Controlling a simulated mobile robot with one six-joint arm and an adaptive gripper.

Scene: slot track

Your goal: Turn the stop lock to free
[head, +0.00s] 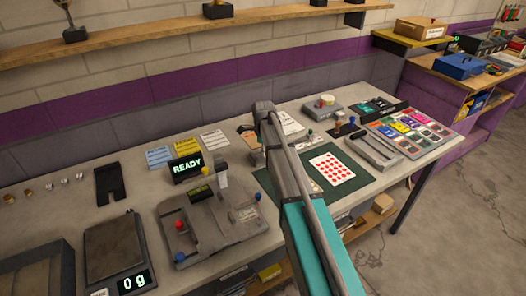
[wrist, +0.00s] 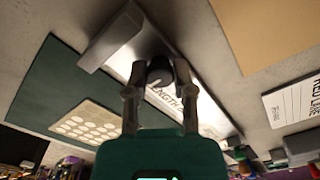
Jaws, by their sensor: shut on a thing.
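A dark round knob (wrist: 160,70) with a pale mark shows in the wrist view, on a white plate (wrist: 212,105) with partly readable lettering like "LENGTH". It appears to be the stop lock. My gripper (wrist: 159,82) is shut on the knob, one finger on each side of it. A raised grey bar (wrist: 112,37) lies beside the plate. In the head view my arm covers the knob and most of my gripper; part of the white plate (head: 291,123) shows beyond the arm. The free and locked labels cannot be read.
A green mat (head: 270,182) with a red-dotted card (head: 331,169) lies close to my arm. A grey machine (head: 215,225) with coloured knobs and a READY display (head: 187,167) stands to the left. A scale (head: 115,250) sits farther left.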

